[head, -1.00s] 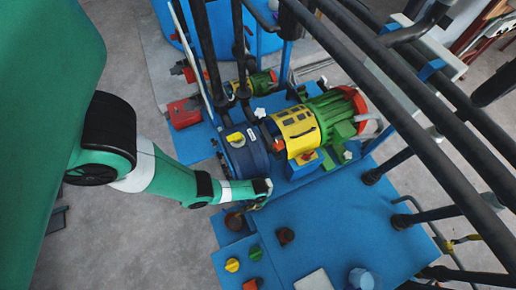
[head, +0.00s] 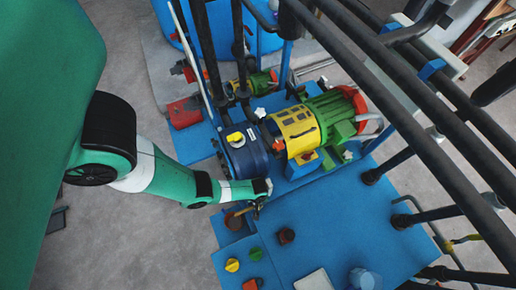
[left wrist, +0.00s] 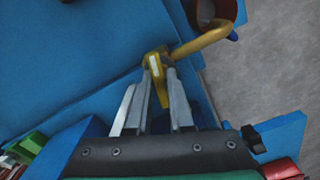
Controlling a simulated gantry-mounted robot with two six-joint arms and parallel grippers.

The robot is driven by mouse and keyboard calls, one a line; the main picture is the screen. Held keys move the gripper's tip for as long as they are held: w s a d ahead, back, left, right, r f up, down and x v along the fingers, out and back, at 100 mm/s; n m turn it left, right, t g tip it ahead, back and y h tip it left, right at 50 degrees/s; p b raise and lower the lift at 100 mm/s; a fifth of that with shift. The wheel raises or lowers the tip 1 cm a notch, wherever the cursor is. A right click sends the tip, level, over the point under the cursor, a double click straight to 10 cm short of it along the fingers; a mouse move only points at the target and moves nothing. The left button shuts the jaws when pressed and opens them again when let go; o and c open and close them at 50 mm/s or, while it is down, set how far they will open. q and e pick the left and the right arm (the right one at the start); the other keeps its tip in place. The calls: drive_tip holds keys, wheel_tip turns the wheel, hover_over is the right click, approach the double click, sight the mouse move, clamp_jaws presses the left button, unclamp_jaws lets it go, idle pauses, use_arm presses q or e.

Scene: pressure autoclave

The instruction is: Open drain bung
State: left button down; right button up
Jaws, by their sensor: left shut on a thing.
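A yellow bent handle (left wrist: 202,40) runs from a round reddish-brown fitting (left wrist: 226,10) to my left gripper (left wrist: 158,82) in the left wrist view. My left gripper is shut on the yellow end of this handle. In the head view my left gripper (head: 259,211) is low beside the blue pump housing (head: 244,152), above the blue platform. The thin handle (head: 243,211) shows there between the gripper and the brown fitting (head: 233,221). I cannot tell from these views whether the fitting is the drain bung or whether it is open. My right gripper is in neither view.
A yellow and green motor (head: 318,122) stands beside the pump. Dark pipes (head: 420,90) cross the right side. Grey floor lies open at the left.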

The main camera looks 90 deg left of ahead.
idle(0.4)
use_arm(q)
drive_tip(key=c, duration=0.8)
unclamp_jaws()
wheel_tip(320, 180, up, 12)
drive_tip(key=p, duration=1.1)
drive_tip(key=shift+f, duration=0.2)
